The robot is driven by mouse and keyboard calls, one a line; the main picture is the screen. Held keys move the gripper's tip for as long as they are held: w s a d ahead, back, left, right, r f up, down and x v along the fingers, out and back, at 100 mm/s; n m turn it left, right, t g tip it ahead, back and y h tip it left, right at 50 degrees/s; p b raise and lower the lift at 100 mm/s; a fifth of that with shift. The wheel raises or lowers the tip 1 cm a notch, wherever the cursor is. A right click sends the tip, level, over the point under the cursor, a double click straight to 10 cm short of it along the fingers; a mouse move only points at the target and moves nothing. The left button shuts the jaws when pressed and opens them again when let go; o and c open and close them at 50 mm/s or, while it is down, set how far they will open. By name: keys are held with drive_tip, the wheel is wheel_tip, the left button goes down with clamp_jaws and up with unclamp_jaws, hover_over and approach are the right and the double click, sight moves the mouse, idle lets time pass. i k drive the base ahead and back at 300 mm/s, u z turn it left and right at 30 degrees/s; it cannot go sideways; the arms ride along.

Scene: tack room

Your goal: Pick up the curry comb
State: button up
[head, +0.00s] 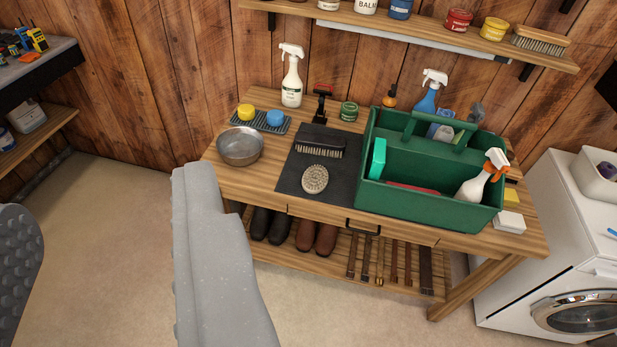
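An oval, pale, bristly or knobby grooming piece (315,179) lies on a dark mat (292,179) on the wooden bench; it looks most like the curry comb, though I cannot be sure. Behind it on the mat is a dark brush (320,141) with pale bristles. A black tool with a red top (322,100) stands farther back. My gripper (107,192) shows as two grey fingers at the lower left, wide apart with only floor between them. It is empty, left of the bench and nearer the camera.
A green tote (430,206) with bottles stands right of the mat. A metal bowl (240,147) and a white spray bottle (291,78) are at left and back. A shelf (420,27) hangs above the bench. A washing machine (555,250) stands right. The floor at left is clear.

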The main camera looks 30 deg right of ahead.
sight(315, 179)
drive_tip(key=i, duration=1.65)
drive_tip(key=z, duration=0.05)
